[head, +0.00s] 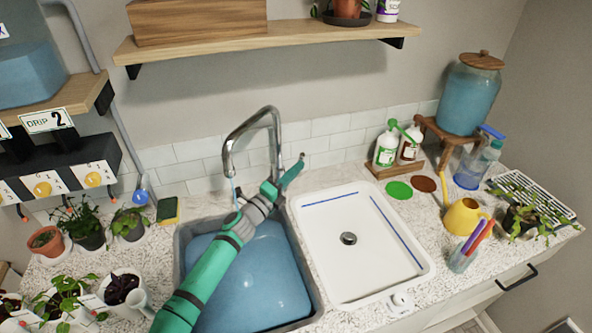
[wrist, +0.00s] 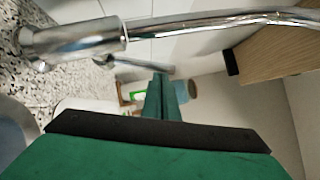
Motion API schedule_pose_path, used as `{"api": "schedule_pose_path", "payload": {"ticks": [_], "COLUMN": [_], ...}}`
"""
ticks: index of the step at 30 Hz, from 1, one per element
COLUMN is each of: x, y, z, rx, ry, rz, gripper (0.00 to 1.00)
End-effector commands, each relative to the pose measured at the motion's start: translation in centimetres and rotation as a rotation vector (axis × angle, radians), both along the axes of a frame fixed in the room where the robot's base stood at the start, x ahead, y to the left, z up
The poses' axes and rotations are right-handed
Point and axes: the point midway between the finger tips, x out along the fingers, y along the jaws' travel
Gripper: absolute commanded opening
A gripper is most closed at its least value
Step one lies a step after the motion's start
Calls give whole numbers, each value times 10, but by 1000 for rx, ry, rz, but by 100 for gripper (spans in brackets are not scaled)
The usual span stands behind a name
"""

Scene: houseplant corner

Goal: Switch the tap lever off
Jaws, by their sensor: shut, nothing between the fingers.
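The chrome tap (head: 276,140) stands behind the two basins, its spout arched over the left one. A thin bluish stream (head: 234,188) shows below the spout's end. In the wrist view the tap (wrist: 75,40) crosses the top, and its lever (wrist: 145,72) sticks out sideways from near the body. In the head view my gripper hides the tap's foot and most of the lever. My gripper (head: 292,172) is shut and empty, right beside the tap; its green fingers also show in the wrist view (wrist: 165,98), close to the lever's end. I cannot tell whether they touch it.
The left basin (head: 184,262) is full of blue water under my arm. The white right basin (head: 415,272) is empty. Soap bottles (head: 386,148) stand behind it. A wooden shelf (head: 270,40) hangs above the tap. Potted plants (head: 85,235) crowd the left counter.

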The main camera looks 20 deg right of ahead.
Motion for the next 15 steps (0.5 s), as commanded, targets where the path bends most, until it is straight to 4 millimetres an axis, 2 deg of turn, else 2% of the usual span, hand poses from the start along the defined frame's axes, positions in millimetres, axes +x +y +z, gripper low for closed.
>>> {"api": "schedule_pose_path", "payload": {"ticks": [10,15], "x": [2,19], "y": [0,-1], "z": [1,13], "rx": [0,-1], "ry": [0,-2], "rz": [0,-1], "gripper": [0,0]}}
